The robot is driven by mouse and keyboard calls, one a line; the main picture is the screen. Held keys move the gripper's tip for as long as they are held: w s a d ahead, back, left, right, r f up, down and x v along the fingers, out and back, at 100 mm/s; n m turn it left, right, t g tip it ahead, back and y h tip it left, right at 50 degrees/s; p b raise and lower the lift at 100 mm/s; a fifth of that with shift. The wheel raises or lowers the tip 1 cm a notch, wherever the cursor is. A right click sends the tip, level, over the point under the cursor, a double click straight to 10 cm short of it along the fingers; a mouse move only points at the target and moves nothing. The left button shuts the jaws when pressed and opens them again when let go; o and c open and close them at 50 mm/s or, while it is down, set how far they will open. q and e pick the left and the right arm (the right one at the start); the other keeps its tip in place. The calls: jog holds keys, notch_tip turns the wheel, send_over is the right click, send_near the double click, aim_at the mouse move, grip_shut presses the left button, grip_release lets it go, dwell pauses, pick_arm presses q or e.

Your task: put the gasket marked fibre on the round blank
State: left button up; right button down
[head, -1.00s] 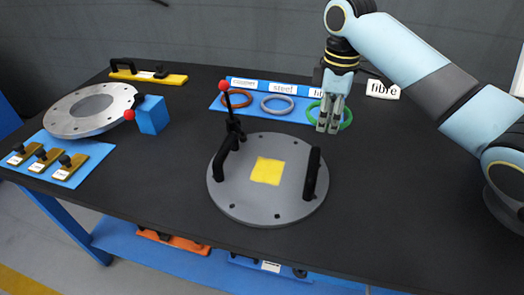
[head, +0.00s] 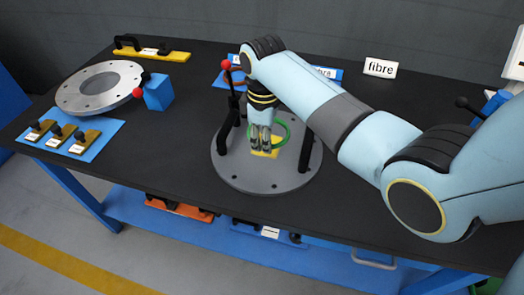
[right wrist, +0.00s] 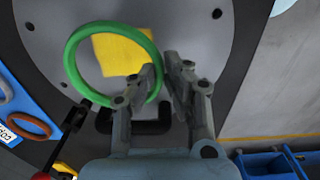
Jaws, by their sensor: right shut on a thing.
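The green ring gasket (head: 288,135) is in my right gripper (head: 264,149), over the round grey blank (head: 295,178). The gripper is shut on one side of the ring, which also shows in the right wrist view (right wrist: 70,60). In that view the ring overlaps the yellow square (right wrist: 125,54) on the blank; I cannot tell whether the ring touches the blank. My left gripper is not in view.
A white "fibre" sign (head: 380,68) stands at the back. The blue gasket board (head: 328,72) is mostly hidden by my arm; a brown ring (right wrist: 28,125) shows on it. A red-knobbed black lever (head: 232,92) stands at the blank's back left. A flanged shell (head: 75,100) lies at left.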

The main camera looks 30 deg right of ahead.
aim_at(262, 159)
jog(key=shift+w+a+f, duration=0.1)
jog(key=shift+w+f, duration=0.1)
jog(key=shift+w, duration=0.05)
jog(key=shift+f, duration=1.9)
jog(key=c, duration=1.4)
grip_release()
notch_tip(262, 159, up, 12)
jog(key=shift+r+p, duration=0.1)
jog(key=shift+p, duration=0.35)
